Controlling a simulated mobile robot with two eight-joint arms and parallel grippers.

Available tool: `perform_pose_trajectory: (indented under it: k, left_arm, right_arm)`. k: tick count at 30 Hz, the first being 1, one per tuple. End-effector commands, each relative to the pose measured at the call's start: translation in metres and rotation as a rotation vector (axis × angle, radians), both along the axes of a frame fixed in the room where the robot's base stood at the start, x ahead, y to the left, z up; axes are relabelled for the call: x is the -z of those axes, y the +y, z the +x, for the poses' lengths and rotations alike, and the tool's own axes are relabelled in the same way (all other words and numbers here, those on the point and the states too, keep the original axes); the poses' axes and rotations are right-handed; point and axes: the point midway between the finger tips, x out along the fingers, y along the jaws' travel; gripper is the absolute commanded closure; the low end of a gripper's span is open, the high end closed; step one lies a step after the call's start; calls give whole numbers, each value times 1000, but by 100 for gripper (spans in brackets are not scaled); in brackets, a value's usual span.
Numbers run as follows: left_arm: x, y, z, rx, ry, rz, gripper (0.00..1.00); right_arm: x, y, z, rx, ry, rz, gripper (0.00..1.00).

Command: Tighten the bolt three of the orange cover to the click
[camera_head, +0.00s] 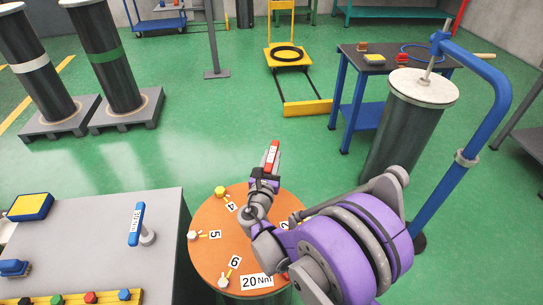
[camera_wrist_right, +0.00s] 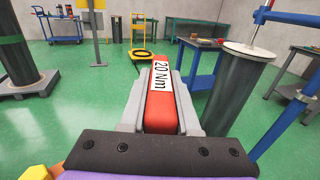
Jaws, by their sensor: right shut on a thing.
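The orange cover (camera_head: 207,253) is a round disc at the bottom centre of the head view, with number labels 4, 5 and 6 and a "20 Nm" label (camera_head: 257,281). Bolts show by label 4 (camera_head: 221,191), label 5 (camera_head: 194,235) and label 6 (camera_head: 223,282). Bolt three cannot be made out; my right arm covers part of the cover. My right gripper (camera_head: 267,172) is above the cover's far edge, shut on a red torque wrench (camera_head: 273,154). The wrench's "20 Nm" label faces the right wrist view (camera_wrist_right: 162,75). My left gripper is not in view.
A grey table (camera_head: 90,245) at the left holds a blue wrench (camera_head: 137,222), a yellow-topped box (camera_head: 30,207) and several coloured bolts. A dark flanged cylinder (camera_head: 402,130) and a blue hoist (camera_head: 475,130) stand at the right.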

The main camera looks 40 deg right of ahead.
Motion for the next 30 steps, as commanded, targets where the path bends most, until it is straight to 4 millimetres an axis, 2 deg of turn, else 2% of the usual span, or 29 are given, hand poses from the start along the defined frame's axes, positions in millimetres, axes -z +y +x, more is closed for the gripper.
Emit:
perform_pose_trajectory:
  k: [8,30]
  left_arm:
    - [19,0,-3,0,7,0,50]
    - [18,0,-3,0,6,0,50]
  right_arm:
    - [25,0,0,0,1,-1,100]
    - [21,1,0,0,0,-1,100]
